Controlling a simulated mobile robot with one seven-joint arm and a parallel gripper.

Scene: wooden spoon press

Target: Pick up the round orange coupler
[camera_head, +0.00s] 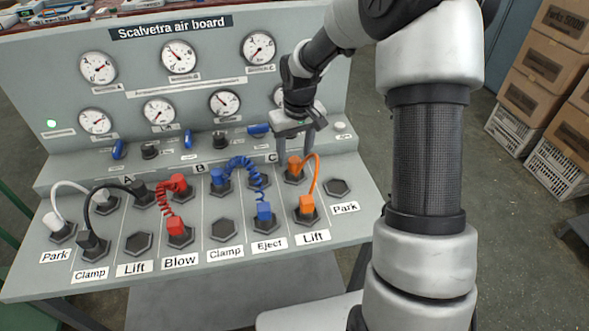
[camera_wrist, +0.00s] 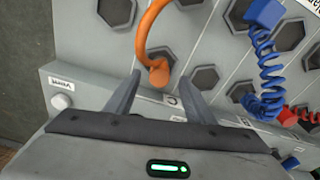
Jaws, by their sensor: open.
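The round orange coupler (camera_head: 294,166) sits in an upper-row socket of the panel, near the letter C. In the wrist view, the round coupler (camera_wrist: 159,74) shows between the two fingertips of my gripper (camera_wrist: 160,79), with gaps on both sides. I cannot tell how far down the fingers reach.
A blue coiled hose (camera_head: 247,172) runs close by on the left, with a red coiled hose (camera_head: 165,205) beyond it. White and black hoses lie farther left. An empty hexagonal socket (camera_head: 337,188) is on the right. The gauge board (camera_head: 130,60) rises behind my gripper.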

